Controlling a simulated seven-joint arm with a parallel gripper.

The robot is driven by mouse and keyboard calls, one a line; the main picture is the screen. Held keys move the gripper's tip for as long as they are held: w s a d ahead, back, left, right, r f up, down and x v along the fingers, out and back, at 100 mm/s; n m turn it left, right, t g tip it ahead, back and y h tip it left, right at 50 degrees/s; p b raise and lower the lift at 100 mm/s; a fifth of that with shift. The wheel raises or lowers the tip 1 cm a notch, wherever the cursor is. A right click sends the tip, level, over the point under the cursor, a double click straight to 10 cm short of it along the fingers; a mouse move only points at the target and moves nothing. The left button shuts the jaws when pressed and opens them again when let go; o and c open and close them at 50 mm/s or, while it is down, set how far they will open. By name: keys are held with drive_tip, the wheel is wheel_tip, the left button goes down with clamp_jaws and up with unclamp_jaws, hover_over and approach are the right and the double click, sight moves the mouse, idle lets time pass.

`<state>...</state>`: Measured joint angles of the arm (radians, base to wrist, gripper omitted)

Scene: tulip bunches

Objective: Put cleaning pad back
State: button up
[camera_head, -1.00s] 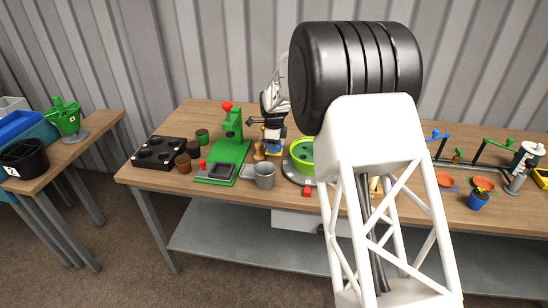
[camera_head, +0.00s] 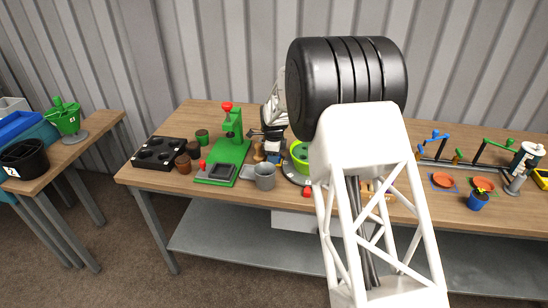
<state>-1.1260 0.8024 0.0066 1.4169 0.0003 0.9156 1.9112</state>
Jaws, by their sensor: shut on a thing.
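My gripper (camera_head: 267,134) is over the middle of the wooden workbench, just right of the green press. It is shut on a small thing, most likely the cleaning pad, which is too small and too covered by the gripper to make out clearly. A small blue-and-pale item (camera_head: 273,149) shows right below the fingers; I cannot tell whether it is held or stands on the bench. My own white and black arm hides much of the bench to the right.
Close around are the green press (camera_head: 228,150), a grey cup (camera_head: 264,177), a wooden peg-like piece (camera_head: 259,152) and a green bowl (camera_head: 299,154), partly hidden. A black tray (camera_head: 159,153) and brown pots (camera_head: 184,163) stand left. A blue pot (camera_head: 478,199) stands far right.

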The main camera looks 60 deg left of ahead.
drive_tip(key=shift+f, duration=0.2)
drive_tip(key=o, duration=1)
drive_tip(key=shift+o, duration=0.2)
drive_tip(key=shift+r, duration=0.1)
wheel_tip(320, 180, up, 12)
idle(0.8)
drive_tip(key=shift+r, duration=0.1)
